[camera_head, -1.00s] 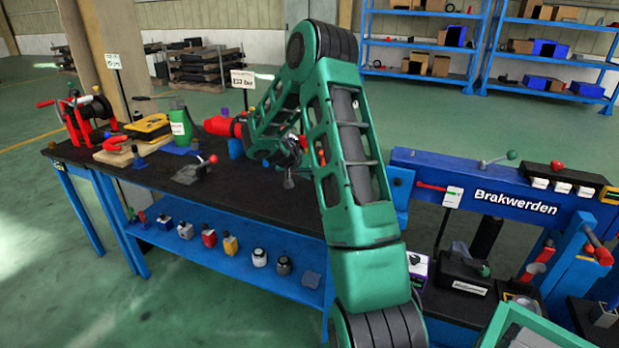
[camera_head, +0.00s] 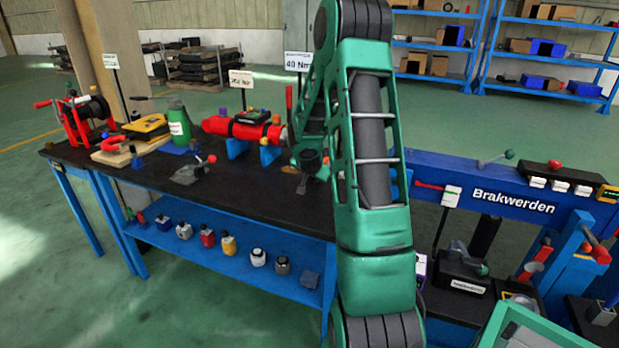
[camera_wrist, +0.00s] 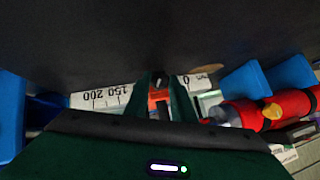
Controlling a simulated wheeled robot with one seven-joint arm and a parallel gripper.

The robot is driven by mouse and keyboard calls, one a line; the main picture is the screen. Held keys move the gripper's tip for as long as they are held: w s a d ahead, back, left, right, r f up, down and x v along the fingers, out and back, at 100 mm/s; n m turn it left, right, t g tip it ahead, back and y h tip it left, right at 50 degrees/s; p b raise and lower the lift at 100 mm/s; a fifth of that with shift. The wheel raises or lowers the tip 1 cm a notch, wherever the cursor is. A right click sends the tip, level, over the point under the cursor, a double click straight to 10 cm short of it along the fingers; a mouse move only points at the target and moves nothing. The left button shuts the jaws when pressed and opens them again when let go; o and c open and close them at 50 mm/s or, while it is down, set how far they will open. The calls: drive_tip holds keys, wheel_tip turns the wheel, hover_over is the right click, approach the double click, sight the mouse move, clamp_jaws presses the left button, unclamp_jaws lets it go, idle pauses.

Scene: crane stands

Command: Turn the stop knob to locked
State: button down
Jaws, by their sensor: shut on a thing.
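In the wrist view my gripper (camera_wrist: 160,82) points at a dark surface, its two green fingers close together. A small red knob (camera_wrist: 158,97) sits between the fingers, and they are shut on it. A white scale (camera_wrist: 98,97) with black marks and numbers runs beside it to both sides. The fingers hide part of the knob, and I cannot read whether it stands at locked. In the head view my green arm hides the knob and most of my gripper.
A red cylinder (camera_head: 235,129) on blue supports stands on the black-topped bench (camera_head: 255,200), left of my arm; it also shows in the wrist view (camera_wrist: 244,113). A green bottle (camera_head: 180,128) stands farther left. A blue beam marked Brakwerden (camera_head: 450,190) stands at right.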

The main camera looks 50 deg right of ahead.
drive_tip(key=shift+s+f+t, duration=0.1)
drive_tip(key=shift+t, duration=0.2)
drive_tip(key=shift+m, duration=0.3)
drive_tip(key=c, duration=1.5)
unclamp_jaws()
drive_tip(key=shift+s, duration=0.1)
drive_tip(key=v, duration=1)
drive_tip(key=shift+s+a+r, duration=0.15)
drive_tip(key=shift+r, duration=0.15)
